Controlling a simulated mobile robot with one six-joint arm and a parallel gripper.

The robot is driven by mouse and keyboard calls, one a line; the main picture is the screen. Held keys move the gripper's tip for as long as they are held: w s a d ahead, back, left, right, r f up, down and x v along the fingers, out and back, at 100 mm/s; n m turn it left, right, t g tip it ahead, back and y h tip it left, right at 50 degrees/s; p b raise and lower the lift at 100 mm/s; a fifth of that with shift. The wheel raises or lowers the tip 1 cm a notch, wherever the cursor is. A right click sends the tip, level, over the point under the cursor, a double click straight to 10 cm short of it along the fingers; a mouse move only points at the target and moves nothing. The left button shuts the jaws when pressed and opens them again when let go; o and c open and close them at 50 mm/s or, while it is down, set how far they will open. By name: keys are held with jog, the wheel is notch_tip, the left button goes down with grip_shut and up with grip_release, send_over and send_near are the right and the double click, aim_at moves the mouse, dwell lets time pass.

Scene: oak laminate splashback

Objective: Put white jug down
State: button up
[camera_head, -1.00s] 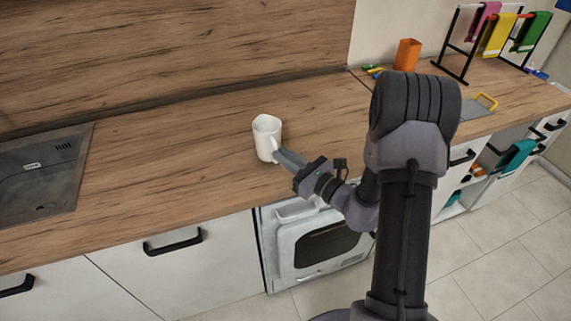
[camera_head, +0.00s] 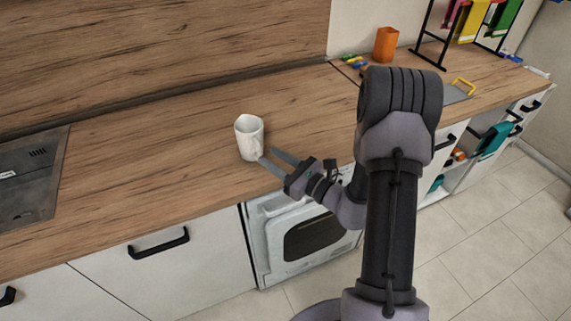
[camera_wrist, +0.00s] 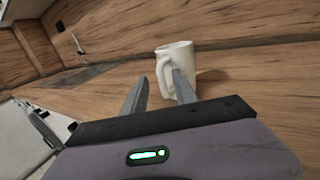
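The white jug (camera_head: 249,136) stands upright on the wooden countertop (camera_head: 180,165), near its front edge. In the wrist view the jug (camera_wrist: 176,62) is just ahead of the fingers, with its handle facing my gripper. My gripper (camera_head: 267,157) is open, its two fingers spread apart to the right of the jug. In the wrist view one finger of my gripper (camera_wrist: 158,88) overlaps the jug's handle area and the other is off to the left. I cannot tell whether a finger touches the handle.
A dark sink (camera_head: 32,178) is at the left. An orange cup (camera_head: 386,44), a drying rack with coloured cloths (camera_head: 470,22) and a board with a yellow handle (camera_head: 458,91) are at the right. A white oven (camera_head: 303,232) is below the counter. The counter around the jug is clear.

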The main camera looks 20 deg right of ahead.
jog(key=v, duration=1)
jog(key=s+a+r+n+g+y, duration=0.2)
jog(key=s+a+r+n+g, duration=0.3)
jog(key=a+n+g, duration=0.3)
jog(key=s+a+r+n+g+y, duration=0.4)
jog(key=a+n, duration=0.3)
jog(key=a, duration=0.4)
jog(key=s+r+n+g+h, duration=0.1)
jog(key=s+n+g+h, duration=0.2)
jog(key=s+n+h, duration=0.5)
jog(key=d+r+n+t+h, duration=0.3)
jog(key=r+t+h, duration=0.1)
jog(key=r, duration=0.2)
jog(key=shift+s+d+p, duration=0.3)
jog(key=shift+d+p, duration=0.1)
jog(key=shift+p, duration=0.05)
